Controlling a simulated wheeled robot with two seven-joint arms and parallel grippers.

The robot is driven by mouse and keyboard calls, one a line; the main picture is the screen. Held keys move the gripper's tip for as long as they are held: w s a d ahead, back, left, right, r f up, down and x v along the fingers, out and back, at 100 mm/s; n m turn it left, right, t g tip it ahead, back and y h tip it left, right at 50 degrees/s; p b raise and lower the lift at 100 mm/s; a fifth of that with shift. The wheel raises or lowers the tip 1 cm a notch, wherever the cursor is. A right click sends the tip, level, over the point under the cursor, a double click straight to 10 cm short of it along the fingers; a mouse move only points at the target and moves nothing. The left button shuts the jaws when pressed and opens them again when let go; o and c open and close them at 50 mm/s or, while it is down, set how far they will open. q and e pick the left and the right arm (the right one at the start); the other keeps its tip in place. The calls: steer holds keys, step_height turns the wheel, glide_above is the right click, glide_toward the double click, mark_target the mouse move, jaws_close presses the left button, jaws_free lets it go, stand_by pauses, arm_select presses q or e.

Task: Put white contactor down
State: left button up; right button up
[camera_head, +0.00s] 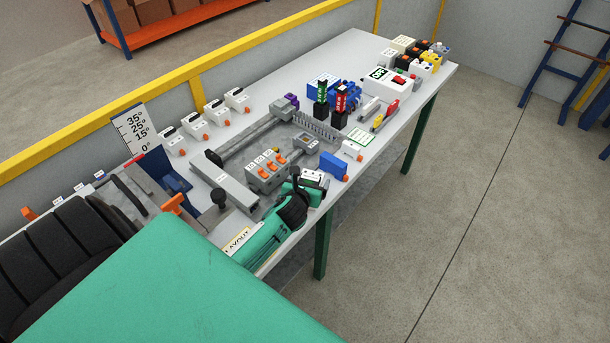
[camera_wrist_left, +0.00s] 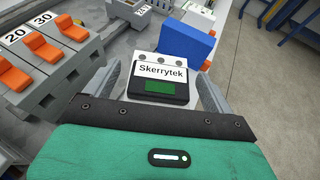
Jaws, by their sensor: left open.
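A white contactor (camera_wrist_left: 163,72) with a "Skerrytek" label and a dark front with a green panel sits between my left gripper's fingers (camera_wrist_left: 160,80) in the left wrist view. The fingers stand on either side of it, open. In the head view my left gripper (camera_head: 308,184) is at the near edge of the table, and the white top of the contactor (camera_head: 312,175) shows just beyond it. Its underside is hidden, so I cannot tell from this whether it touches the surface below. My right gripper is not in view.
A blue block (camera_head: 333,165) stands just beyond the contactor, also in the left wrist view (camera_wrist_left: 187,42). A grey breaker row with orange levers (camera_head: 267,171) stands to the left. The grey table (camera_head: 352,60) carries several other devices, with bare patches at its back.

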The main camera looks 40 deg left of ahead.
arm_select(q)
steer(key=b+v, duration=0.2)
steer(key=v, duration=1)
